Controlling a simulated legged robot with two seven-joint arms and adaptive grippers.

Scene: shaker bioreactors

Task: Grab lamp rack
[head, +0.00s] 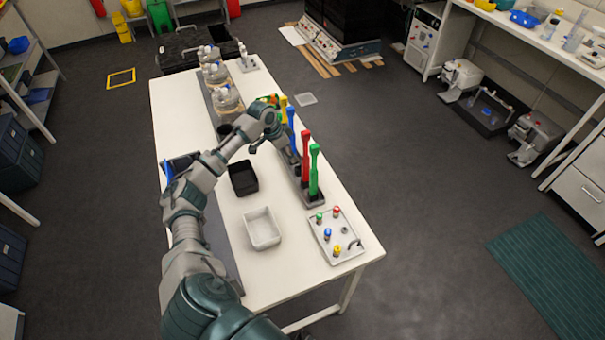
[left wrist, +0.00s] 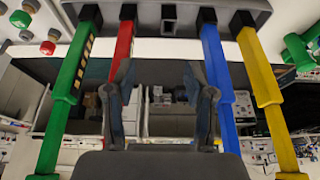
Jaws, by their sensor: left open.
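The lamp rack (head: 306,196) is a long dark grey holder on the white table, near its right edge. Green (head: 314,170), red (head: 303,152), blue (head: 291,125) and yellow (head: 284,108) lamps stand upright in it. In the left wrist view the rack (left wrist: 185,27) crosses the top, with an empty socket in its middle. My left gripper (left wrist: 162,95) is open, its fingers apart between the red lamp (left wrist: 122,55) and the blue lamp (left wrist: 218,75). In the head view my left gripper (head: 283,143) is at the rack, its fingertips partly hidden. Contact cannot be told. My right gripper is out of view.
A white tray with coloured knobs (head: 322,238), a white bin (head: 262,242) and a black bin (head: 243,179) stand on the table (head: 305,270). Glass vessels (head: 226,98) are at the far left. Open floor lies right of the table.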

